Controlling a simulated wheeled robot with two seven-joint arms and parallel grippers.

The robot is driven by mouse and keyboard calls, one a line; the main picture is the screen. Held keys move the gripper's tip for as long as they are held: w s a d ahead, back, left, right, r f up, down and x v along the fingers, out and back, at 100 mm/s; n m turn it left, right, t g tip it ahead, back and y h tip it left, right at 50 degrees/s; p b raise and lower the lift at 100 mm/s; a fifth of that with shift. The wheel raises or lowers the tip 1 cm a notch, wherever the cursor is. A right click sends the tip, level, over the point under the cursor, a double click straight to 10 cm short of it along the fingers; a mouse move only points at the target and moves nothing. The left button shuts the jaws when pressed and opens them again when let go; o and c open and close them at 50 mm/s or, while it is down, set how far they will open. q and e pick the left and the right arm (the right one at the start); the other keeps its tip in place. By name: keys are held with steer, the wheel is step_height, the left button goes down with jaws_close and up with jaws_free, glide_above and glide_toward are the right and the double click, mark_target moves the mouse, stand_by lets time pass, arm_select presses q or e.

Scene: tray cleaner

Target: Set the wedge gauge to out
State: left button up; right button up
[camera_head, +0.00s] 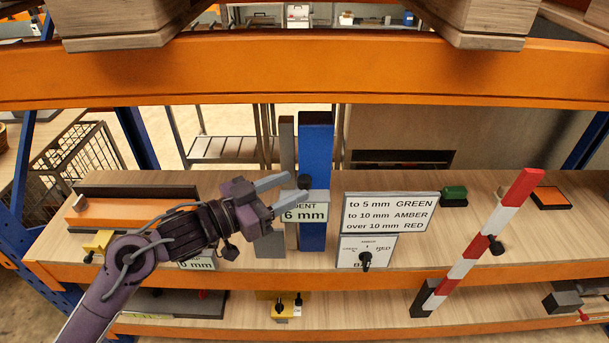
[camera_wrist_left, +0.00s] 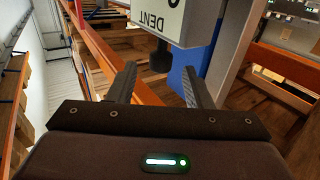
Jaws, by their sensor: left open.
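A white label box reading "DENT 6 mm" (camera_head: 306,211) sits in front of a blue upright (camera_head: 316,150) and a grey post (camera_head: 288,150). A black knob (camera_head: 304,182) stands at its top; I take this unit for the wedge gauge. In the left wrist view the box (camera_wrist_left: 175,18) appears upside down with the knob (camera_wrist_left: 160,58) below it. My left gripper (camera_head: 287,192) is open, its fingers pointing at the knob from the left. In the wrist view the knob lies between the fingertips (camera_wrist_left: 160,72), slightly beyond them; I see no contact. My right gripper is not in view.
A sign (camera_head: 391,213) lists GREEN, AMBER and RED limits above a black-knobbed dial plate (camera_head: 366,252). A red-white striped bar (camera_head: 481,246) leans at the right. An orange beam (camera_head: 300,72) crosses above. A second "mm" label (camera_head: 197,264) is partly hidden by my arm.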

mark_target(305, 177)
arm_select(q)
steer(key=p+x, duration=0.1)
steer(key=x, duration=0.3)
steer(key=shift+w+d, duration=0.15)
steer(key=shift+d, duration=0.05)
jaws_close()
